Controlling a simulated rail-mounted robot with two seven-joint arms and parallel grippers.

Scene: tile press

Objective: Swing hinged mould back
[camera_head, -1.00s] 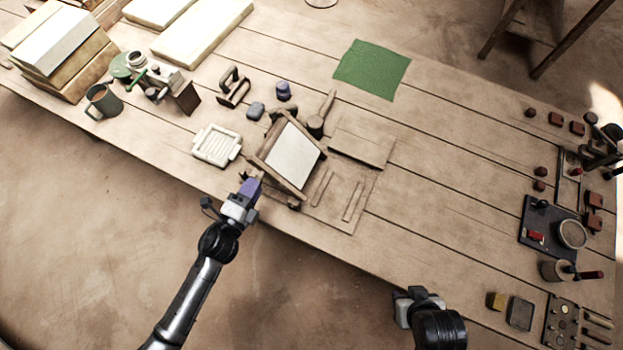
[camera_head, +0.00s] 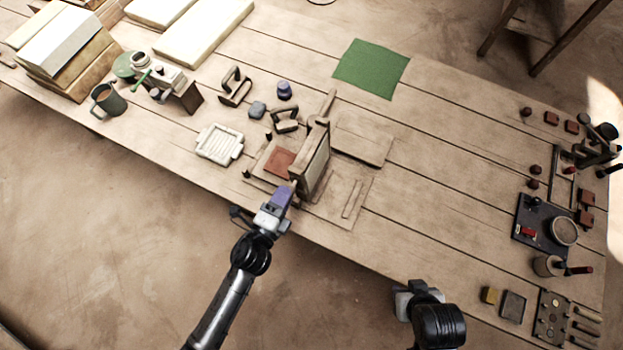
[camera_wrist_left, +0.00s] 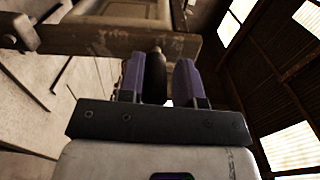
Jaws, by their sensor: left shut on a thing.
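The hinged mould (camera_head: 314,165) stands on edge, close to upright, on its wooden base (camera_head: 259,172). A reddish-brown square (camera_head: 280,162) lies bare on the base to the left of it. My left gripper (camera_head: 290,190) is at the mould's near edge. In the left wrist view its purple fingers (camera_wrist_left: 157,78) are shut around a dark knob or handle (camera_wrist_left: 155,72) on the mould's wooden rail (camera_wrist_left: 110,42). The mould's far side is partly hidden. My right gripper (camera_head: 408,298) is at the table's front edge, its fingers not clearly seen.
A slotted white tray (camera_head: 219,144) lies left of the base. A dark handled tool (camera_head: 284,121) stands behind it. A wooden board with rails (camera_head: 340,203) lies flat to the right of the mould. The table's middle right is clear; a green cloth (camera_head: 372,69) lies behind.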

